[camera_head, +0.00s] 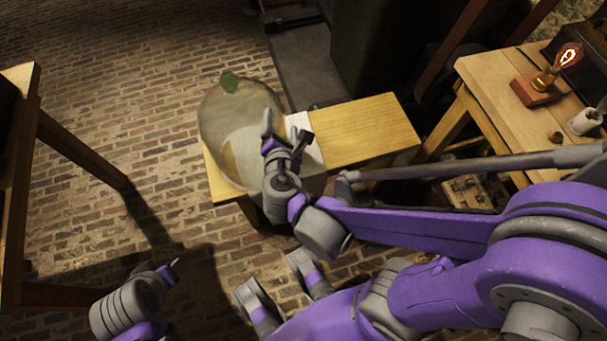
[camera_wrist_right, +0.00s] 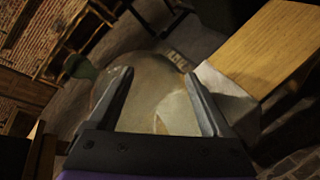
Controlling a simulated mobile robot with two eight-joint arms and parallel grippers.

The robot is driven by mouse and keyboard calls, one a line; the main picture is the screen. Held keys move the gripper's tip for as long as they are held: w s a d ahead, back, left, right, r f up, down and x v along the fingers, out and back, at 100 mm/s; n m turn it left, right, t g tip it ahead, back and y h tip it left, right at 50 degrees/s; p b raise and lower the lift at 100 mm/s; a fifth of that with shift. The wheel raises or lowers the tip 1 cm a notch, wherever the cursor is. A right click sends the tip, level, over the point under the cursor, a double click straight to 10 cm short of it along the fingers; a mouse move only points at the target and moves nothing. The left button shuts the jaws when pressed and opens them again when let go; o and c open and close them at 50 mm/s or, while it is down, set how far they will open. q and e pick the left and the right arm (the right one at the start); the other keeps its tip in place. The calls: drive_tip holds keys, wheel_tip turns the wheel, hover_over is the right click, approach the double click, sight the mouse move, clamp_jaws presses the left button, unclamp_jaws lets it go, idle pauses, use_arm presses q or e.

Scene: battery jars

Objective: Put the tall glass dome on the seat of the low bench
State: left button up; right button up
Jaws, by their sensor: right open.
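The tall glass dome (camera_head: 222,120) is a large, see-through bell with a green knob on top. It appears to stand on the left end of the seat of the low wooden bench (camera_head: 365,130). My right gripper (camera_head: 286,130) is open at the dome's right side, its fingers pointing toward it. In the right wrist view the dome (camera_wrist_right: 150,92) shows beyond and between the two open fingers (camera_wrist_right: 160,85); whether they touch it is unclear. My left gripper (camera_head: 172,267) shows only partly at the lower left, away from the bench, and its jaws are unclear.
A white sheet (camera_head: 308,150) lies on the bench beside the dome. The bench's right part is clear. A wooden table (camera_head: 490,75) with a glowing bulb on a stand (camera_head: 540,85) is at the right. Another wooden table (camera_head: 22,150) edges the left. Brick floor lies between.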

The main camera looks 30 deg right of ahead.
drive_tip(key=s+d+f+m+g+y, duration=0.3)
drive_tip(key=s+f+m+g, duration=0.15)
drive_tip(key=s+m, duration=0.65)
drive_tip(key=s+a+m+g+y, duration=0.2)
drive_tip(key=a+m, duration=0.3)
drive_tip(key=m, duration=0.5)
drive_tip(key=shift+s+y, duration=0.6)
drive_tip(key=shift+y, duration=0.3)
